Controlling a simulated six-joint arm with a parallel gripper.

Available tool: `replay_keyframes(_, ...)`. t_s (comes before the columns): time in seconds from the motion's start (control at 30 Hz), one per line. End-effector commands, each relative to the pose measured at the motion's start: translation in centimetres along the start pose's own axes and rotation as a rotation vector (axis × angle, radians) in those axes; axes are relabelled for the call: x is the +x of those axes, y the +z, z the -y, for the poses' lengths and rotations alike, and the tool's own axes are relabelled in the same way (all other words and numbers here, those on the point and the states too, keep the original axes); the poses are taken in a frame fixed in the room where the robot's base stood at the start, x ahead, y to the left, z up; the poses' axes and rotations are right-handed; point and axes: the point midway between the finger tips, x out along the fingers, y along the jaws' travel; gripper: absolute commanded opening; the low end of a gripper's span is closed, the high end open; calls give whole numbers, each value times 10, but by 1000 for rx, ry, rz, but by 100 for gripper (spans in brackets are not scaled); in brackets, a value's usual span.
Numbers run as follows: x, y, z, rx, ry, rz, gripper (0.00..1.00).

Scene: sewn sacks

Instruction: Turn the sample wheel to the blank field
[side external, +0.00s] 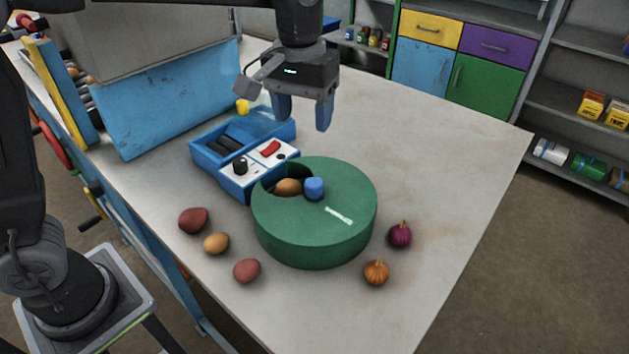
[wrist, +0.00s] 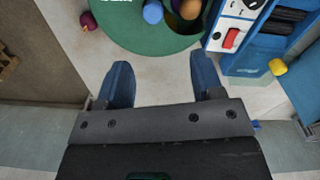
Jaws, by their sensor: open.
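The sample wheel (side external: 316,232) is a thick green drum on the table, with a white line mark on its top. A cut-out near its far left edge shows a brown, potato-like sample (side external: 288,187). A blue knob (side external: 314,188) stands on the top beside the cut-out. In the wrist view the green top (wrist: 127,35), the knob (wrist: 153,12) and the brown sample (wrist: 190,9) show at the upper edge. My gripper (side external: 303,112) is open and empty, above the table and beyond the wheel. Its two blue fingers (wrist: 163,82) point down. No blank field can be made out.
A blue box with a white control panel (side external: 258,168) and red switch adjoins the wheel. Potatoes (side external: 216,243) lie at the front left, onions (side external: 376,272) at the right. The table's right side is clear.

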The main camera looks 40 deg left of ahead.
Motion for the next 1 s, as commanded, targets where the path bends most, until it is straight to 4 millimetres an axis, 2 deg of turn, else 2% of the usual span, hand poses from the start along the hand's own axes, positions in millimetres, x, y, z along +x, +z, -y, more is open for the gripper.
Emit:
replay_keyframes(0.1, 8, -7, -12, -15, -14, 24, 61)
replay_keyframes(0.33, 24, -8, -15, -20, -19, 33, 61)
replay_keyframes(0.8, 116, -5, -13, -19, -19, 33, 61)
replay_keyframes(1.0, 140, -5, -12, -19, -18, 31, 61)
